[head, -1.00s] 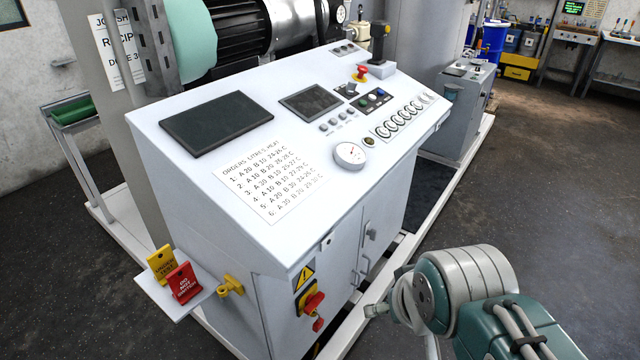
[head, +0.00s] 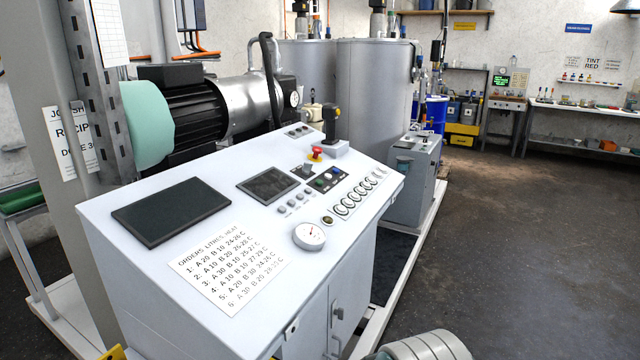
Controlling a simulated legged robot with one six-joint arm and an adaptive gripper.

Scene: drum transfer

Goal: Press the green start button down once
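The sloped white console (head: 120,220) stands in front of me with its controls facing up. A small dark button plate (head: 343,171) sits towards its far right part, with several small round buttons on it. The green button (head: 320,184) appears to be the one at the plate's near left end, beside a blue one. It is very small here, and I cannot tell whether it is pressed. My gripper is out of view; only a rounded part of my arm shows at the bottom edge, well below and right of the buttons.
Open floor (head: 500,240) lies to the right.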

